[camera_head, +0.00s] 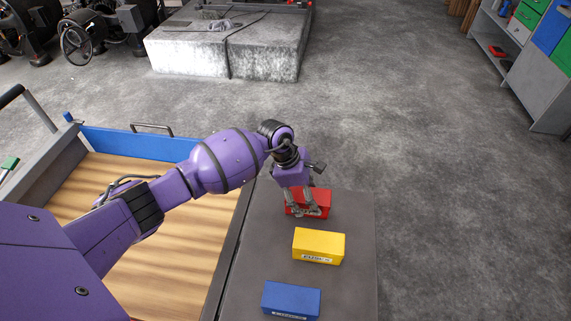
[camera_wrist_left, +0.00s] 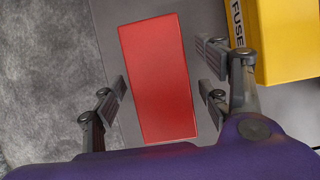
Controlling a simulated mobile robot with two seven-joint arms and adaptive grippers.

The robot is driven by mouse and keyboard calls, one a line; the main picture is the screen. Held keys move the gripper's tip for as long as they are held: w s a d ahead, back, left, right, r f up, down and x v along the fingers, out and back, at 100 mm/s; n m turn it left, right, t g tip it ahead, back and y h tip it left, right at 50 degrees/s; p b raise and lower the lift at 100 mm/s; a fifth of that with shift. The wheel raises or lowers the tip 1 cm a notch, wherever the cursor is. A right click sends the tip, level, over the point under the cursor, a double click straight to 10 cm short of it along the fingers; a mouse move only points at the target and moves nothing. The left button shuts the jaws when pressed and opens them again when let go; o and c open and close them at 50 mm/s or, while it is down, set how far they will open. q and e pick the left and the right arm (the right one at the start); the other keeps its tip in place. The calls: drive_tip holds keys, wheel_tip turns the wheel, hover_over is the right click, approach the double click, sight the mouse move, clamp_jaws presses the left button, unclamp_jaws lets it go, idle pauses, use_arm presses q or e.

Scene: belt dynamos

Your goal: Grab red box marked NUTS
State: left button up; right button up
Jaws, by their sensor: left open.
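The red box (camera_head: 322,196) sits at the far end of a dark grey surface in the head view. Its label is mostly hidden behind my gripper there. In the left wrist view the red box (camera_wrist_left: 157,80) lies lengthwise between the open fingers, with gaps on both sides. My left gripper (camera_head: 308,208) is right over the box in the head view, its fingers pointing down. It is open in the left wrist view (camera_wrist_left: 163,92) and holds nothing. I cannot tell how far the fingertips reach down beside the box.
A yellow box (camera_head: 319,243) marked FUSE stands close to the red one, near one finger in the wrist view (camera_wrist_left: 288,40). A blue box (camera_head: 291,299) stands nearer. A wooden-bottomed tray (camera_head: 125,128) with a blue edge is at left. The floor at right is clear.

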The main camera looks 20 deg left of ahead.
use_arm(q)
drive_tip(key=shift+w, duration=0.15)
idle(0.5)
drive_tip(key=shift+d, duration=0.1)
clamp_jaws()
idle(0.4)
drive_tip(key=shift+w+r, duration=0.1)
